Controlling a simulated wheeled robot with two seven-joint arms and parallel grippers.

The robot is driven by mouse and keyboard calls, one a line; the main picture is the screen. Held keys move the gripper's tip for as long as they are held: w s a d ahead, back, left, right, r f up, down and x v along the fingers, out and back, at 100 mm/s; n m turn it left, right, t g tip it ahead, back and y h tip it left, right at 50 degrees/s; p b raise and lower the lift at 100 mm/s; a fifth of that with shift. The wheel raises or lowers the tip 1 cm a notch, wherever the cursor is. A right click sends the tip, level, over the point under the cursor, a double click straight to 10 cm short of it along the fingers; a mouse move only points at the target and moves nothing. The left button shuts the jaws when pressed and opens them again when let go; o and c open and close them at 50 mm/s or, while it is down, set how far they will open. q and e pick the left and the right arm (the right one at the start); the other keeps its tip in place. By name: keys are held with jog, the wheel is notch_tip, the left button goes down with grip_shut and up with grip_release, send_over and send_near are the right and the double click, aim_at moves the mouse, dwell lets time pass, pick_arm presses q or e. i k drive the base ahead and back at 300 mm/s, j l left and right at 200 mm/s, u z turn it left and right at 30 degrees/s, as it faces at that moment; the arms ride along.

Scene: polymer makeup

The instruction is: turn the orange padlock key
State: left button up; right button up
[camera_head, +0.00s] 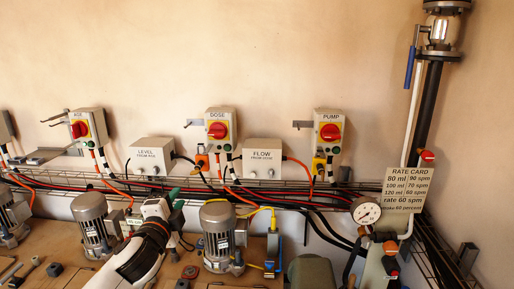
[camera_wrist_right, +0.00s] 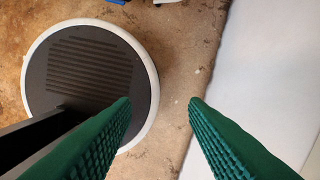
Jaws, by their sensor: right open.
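A small orange padlock (camera_head: 202,161) hangs low beside the DOSE switch box (camera_head: 220,128), on its left side. Its key is too small to make out. My left gripper (camera_head: 175,197), with green fingers, is in front of the wall, below and to the left of the padlock and apart from it. Its finger gap does not show clearly. My right gripper (camera_wrist_right: 160,101) shows in the right wrist view, with its two green fingers wide apart and nothing between them, above the floor. It is not seen in the head view.
A yellow padlock (camera_head: 319,164) hangs by the PUMP box (camera_head: 328,133). The FLOW box (camera_head: 262,158) and LEVEL box (camera_head: 150,156) flank the DOSE box. Cables run along a wire tray (camera_head: 290,190). A grey motor (camera_head: 217,238) stands on the bench right of my left arm.

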aim_at(197, 171)
jog(key=k+j, duration=0.2)
jog(key=j, duration=0.15)
jog(key=k+j, duration=0.2)
jog(key=j, duration=0.15)
jog(key=k+j, duration=0.2)
jog(key=j, duration=0.1)
